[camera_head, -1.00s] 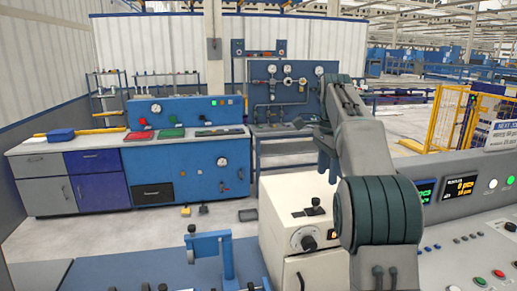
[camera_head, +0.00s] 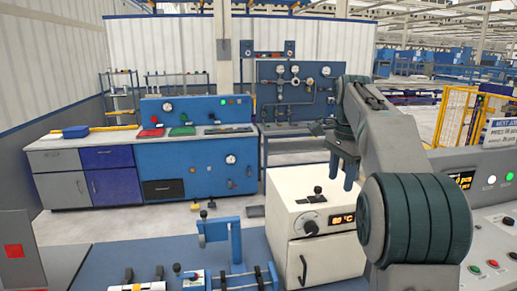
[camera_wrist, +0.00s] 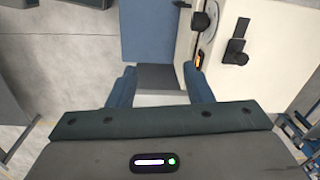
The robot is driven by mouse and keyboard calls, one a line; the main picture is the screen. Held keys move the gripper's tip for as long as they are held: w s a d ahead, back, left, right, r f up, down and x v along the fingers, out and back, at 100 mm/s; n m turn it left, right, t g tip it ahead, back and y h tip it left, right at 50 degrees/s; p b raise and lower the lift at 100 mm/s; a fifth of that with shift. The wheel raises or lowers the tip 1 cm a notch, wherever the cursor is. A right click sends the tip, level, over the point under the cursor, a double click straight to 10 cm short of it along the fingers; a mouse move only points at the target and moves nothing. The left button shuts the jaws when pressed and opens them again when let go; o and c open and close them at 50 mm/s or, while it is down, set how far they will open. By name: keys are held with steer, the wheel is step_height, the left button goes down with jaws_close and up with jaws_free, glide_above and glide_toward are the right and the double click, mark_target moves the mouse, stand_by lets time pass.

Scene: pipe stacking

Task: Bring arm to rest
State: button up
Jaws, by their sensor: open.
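My gripper (camera_head: 344,172) hangs from my raised arm at the right of the head view, fingers pointing down, above the white cabinet unit (camera_head: 287,228). In the wrist view my gripper (camera_wrist: 157,84) has its two blue fingers spread apart with nothing held between them. The white unit (camera_wrist: 231,67) lies below and to the right of the fingers there, with dark knobs on its top. My gripper appears apart from it.
A blue bench (camera_head: 95,268) with a blue fixture (camera_head: 222,232) stands at the front left. A control console (camera_head: 490,242) with lit buttons is at the right. A blue workstation (camera_head: 200,175) stands behind, with open floor (camera_head: 120,224) before it.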

steer(key=s+a+f+n+t, duration=0.1)
steer(key=s+f+n, duration=0.3)
steer(key=s, duration=0.5)
steer(key=s+a+f+n+t, duration=0.1)
steer(key=s+f+n, duration=0.4)
steer(key=s, duration=0.5)
steer(key=s+a+f+n+t+b, duration=0.1)
steer(key=s+a+f+n, duration=0.2)
steer(key=s+f, duration=0.5)
steer(key=shift+s+a+n, duration=0.3)
steer(key=shift+s+n, duration=0.6)
steer(key=shift+s, duration=0.05)
